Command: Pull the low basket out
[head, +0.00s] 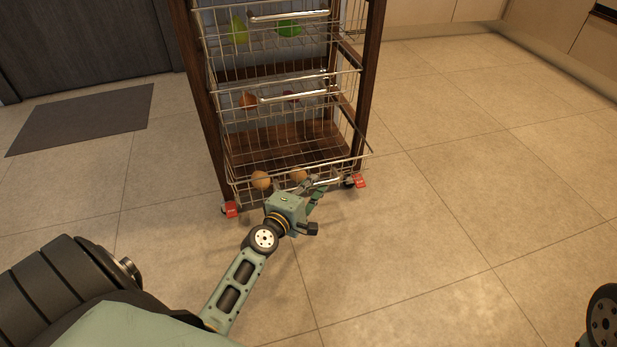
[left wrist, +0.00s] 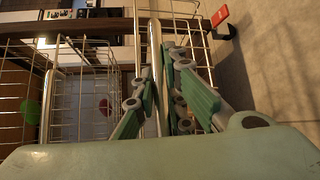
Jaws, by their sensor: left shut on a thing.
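The low basket (head: 352,160) is a wire basket at the bottom of a dark wooden rack. Its front sticks out a little past the rack's posts, and two round brownish items (head: 261,180) lie in it. My left gripper (head: 318,187) is at the basket's front. In the left wrist view its green fingers (left wrist: 158,100) are closed around the basket's metal handle bar (left wrist: 155,60). The gripper partly hides the handle in the head view. My right gripper is not in view.
Two more wire baskets with handles sit above, the middle one (head: 292,95) and the upper one (head: 290,17). Red-tagged casters (head: 231,209) stand under the rack. A grey mat (head: 82,118) lies at left. The tiled floor (head: 440,235) in front and to the right is clear.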

